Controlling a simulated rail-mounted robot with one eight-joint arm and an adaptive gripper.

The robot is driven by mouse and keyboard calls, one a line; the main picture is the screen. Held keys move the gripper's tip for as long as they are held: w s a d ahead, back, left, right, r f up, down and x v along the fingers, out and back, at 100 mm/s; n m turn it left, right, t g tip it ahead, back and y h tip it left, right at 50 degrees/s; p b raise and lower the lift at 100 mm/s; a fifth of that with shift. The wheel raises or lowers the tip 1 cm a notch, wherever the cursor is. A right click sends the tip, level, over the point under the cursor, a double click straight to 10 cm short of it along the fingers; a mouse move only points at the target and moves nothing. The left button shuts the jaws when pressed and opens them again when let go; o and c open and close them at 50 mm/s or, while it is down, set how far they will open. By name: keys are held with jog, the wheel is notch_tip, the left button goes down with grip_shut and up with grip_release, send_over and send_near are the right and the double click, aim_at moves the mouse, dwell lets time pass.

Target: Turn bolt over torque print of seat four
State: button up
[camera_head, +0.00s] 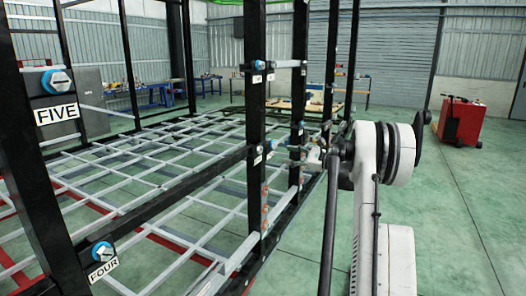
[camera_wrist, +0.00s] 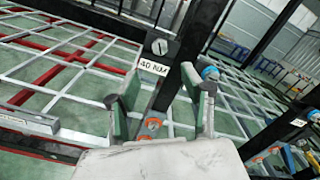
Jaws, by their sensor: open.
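In the wrist view, a "40 NM" torque print (camera_wrist: 152,67) is on a dark post, and a grey slotted bolt (camera_wrist: 159,46) sits just above it. My gripper (camera_wrist: 157,86) is open and empty, its two green-padded fingers apart below the print; the bolt lies beyond the fingertips, not touched. In the head view, my gripper (camera_head: 314,157) is beside the black posts at the centre, small and partly hidden by my arm. A "FOUR" label (camera_head: 103,270) is at lower left with a blue-ringed slotted bolt (camera_head: 102,251) above it.
A "FIVE" label (camera_head: 57,113) with another blue-ringed bolt (camera_head: 57,81) is at upper left. Orange bolts (camera_wrist: 150,125) and a blue bolt (camera_wrist: 209,73) show near my fingers. Black posts and rails stand close around. A red cart (camera_head: 461,121) stands right on open green floor.

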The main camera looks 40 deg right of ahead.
aim_at(261, 150)
jog(key=x, duration=1.2)
jog(key=shift+a, duration=0.1)
grip_shut()
